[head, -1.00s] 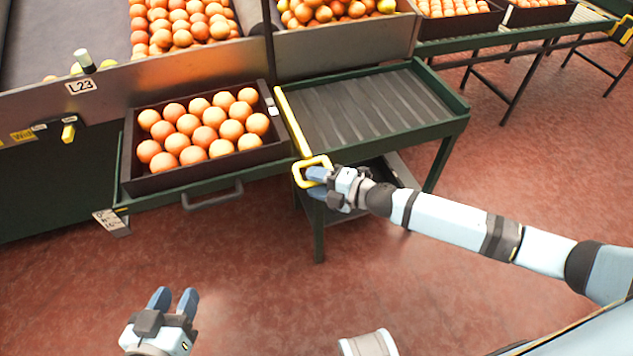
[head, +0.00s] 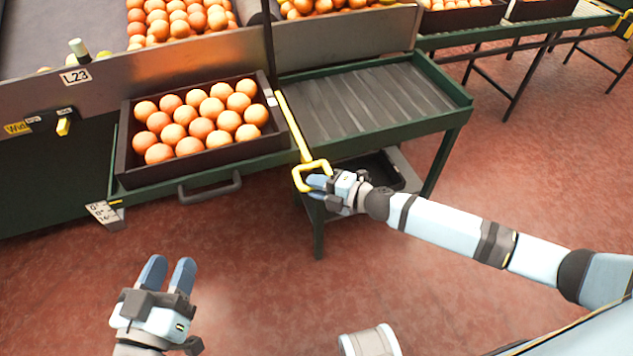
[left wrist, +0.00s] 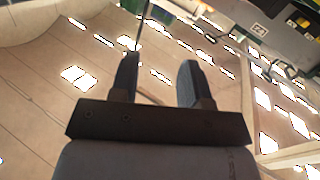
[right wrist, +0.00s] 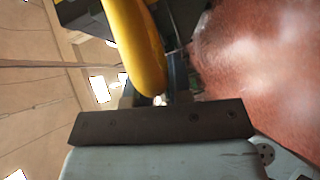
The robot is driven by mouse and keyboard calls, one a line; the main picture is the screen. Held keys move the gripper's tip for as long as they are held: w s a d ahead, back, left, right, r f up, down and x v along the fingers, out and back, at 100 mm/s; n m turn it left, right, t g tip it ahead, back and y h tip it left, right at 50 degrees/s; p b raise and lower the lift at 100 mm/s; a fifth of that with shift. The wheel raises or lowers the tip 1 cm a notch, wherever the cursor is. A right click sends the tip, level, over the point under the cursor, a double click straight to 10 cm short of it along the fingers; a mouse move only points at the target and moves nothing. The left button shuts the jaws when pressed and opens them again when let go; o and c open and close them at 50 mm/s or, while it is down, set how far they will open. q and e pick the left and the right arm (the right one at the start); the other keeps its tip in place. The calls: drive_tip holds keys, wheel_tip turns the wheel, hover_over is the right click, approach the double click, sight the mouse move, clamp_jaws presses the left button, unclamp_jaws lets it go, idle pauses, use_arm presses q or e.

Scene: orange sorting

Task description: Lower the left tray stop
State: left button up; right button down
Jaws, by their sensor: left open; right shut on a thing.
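The tray stop is a yellow bar (head: 294,125) with a loop handle at its front end, along the left edge of the grooved roller bed. My right gripper (head: 318,184) is shut on the loop handle, which hangs just past the front edge of the bed. The yellow handle (right wrist: 135,45) also fills the upper middle of the right wrist view, between the fingers. My left gripper (head: 168,272) is open and empty above the red floor at the lower left. The left wrist view shows its two spread fingers (left wrist: 157,82) with nothing between them.
A dark tray (head: 122,157) full of oranges sits left of the stop, above a grey pull handle (head: 210,188). The grooved bed (head: 365,100) on the right is empty. A long conveyor (head: 520,38) runs at the back right.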

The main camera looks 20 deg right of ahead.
drive_tip(key=c, duration=1.1)
unclamp_jaws()
drive_tip(key=shift+f, duration=0.4)
use_arm(q)
drive_tip(key=shift+f, duration=0.1)
use_arm(e)
drive_tip(key=shift+o, duration=0.2)
drive_tip(key=shift+r, duration=0.1)
drive_tip(key=shift+s, duration=0.1)
drive_tip(key=shift+s+d+r, duration=0.15)
drive_tip(key=shift+s+d, duration=0.1)
drive_tip(key=shift+d, duration=0.1)
use_arm(q)
drive_tip(key=f, duration=0.1)
drive_tip(key=a+f+g+y+p, duration=0.1)
drive_tip(key=a+f+g+p, duration=0.1)
drive_tip(key=f, duration=0.1)
drive_tip(key=shift+s+y, duration=0.3)
drive_tip(key=shift+y, duration=0.1)
use_arm(e)
drive_tip(key=v, duration=1.3)
use_arm(q)
drive_tip(key=shift+d, duration=0.2)
use_arm(e)
drive_tip(key=shift+a, duration=0.1)
